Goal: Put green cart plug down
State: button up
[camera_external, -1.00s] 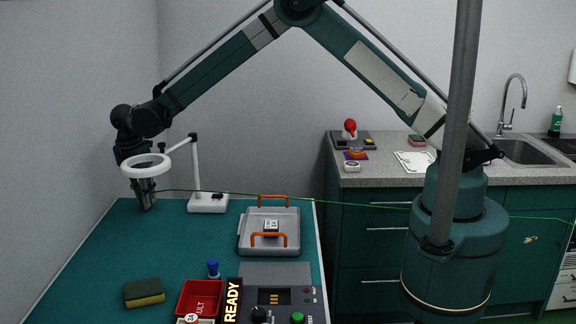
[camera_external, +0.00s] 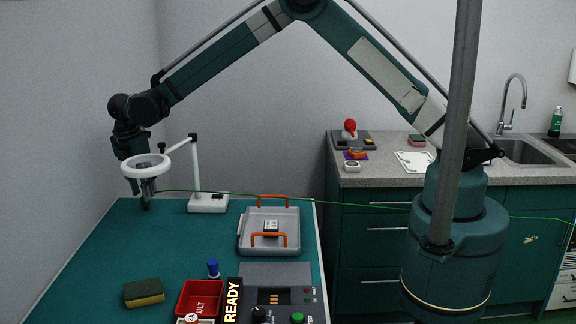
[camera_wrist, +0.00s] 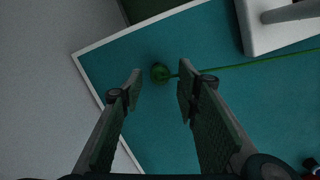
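The green cart plug (camera_wrist: 160,73) rests on the teal bench top (camera_wrist: 245,110) near its far left corner. Its thin green cable (camera_wrist: 250,66) runs off to the right. The plug also shows as a small dark green shape (camera_external: 145,204) under my gripper in the external view. My gripper (camera_wrist: 159,86) is open and empty, its two fingers apart, with the plug seen between the fingertips. In the external view my gripper (camera_external: 147,190) hangs above the plug, partly hidden by a white lamp ring.
The white ring lamp (camera_external: 208,204) stands close to the right of my gripper. A grey tray with orange handles (camera_external: 241,247), a sponge (camera_external: 144,292), a red bin (camera_external: 181,306), a blue-capped item (camera_external: 213,269) and a control box (camera_external: 290,272) are nearer. The bench's left middle is clear.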

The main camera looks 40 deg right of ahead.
notch_tip(320, 180, up, 9)
jog(key=a, duration=0.1)
jog(key=shift+s+f, duration=0.2)
jog(key=shift+s, duration=0.05)
jog(key=shift+a, duration=0.1)
dwell(0.5)
dwell(0.3)
